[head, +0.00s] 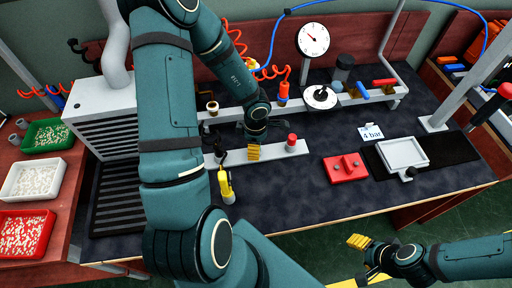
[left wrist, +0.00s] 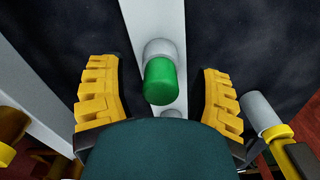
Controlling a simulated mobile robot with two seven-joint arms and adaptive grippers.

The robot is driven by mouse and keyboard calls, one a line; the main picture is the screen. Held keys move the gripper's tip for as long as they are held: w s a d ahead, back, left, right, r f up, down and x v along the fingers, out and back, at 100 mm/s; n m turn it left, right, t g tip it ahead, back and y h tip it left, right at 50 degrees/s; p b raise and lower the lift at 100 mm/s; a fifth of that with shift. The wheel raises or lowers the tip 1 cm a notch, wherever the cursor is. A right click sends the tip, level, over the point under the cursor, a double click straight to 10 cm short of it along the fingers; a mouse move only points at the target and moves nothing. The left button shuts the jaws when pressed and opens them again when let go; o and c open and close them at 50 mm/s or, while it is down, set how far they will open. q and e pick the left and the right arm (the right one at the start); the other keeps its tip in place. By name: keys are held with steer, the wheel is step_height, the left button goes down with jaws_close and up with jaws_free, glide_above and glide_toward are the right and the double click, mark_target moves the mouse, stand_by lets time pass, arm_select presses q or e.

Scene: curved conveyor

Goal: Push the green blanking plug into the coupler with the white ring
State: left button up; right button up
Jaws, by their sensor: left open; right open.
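The green blanking plug (left wrist: 160,82) stands in the left wrist view with a grey part (left wrist: 160,48) adjoining it, over a pale bar. It lies between the yellow fingers of my left gripper (left wrist: 162,95), which is open, with a gap on each side. In the head view my left gripper (head: 253,152) is over the front bar and hides the plug. A small coupler (head: 212,107) with a pale ring stands on the back rail; I cannot tell for certain that it is the white-ringed one. My right gripper (head: 366,256) is open and empty at the bottom right.
The front bar (head: 270,151) also carries a red plug (head: 292,140). A yellow tool (head: 225,186) stands in front of it. The back rail (head: 365,101) holds several fittings. A red block (head: 345,168) and a white tray (head: 403,154) lie to the right. Dark bench is clear between.

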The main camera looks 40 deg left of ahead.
arm_select(q)
steer(key=shift+r, duration=0.1)
arm_select(e)
steer(key=shift+r, duration=0.1)
arm_select(q)
jaws_close()
steer(key=shift+r, duration=0.1)
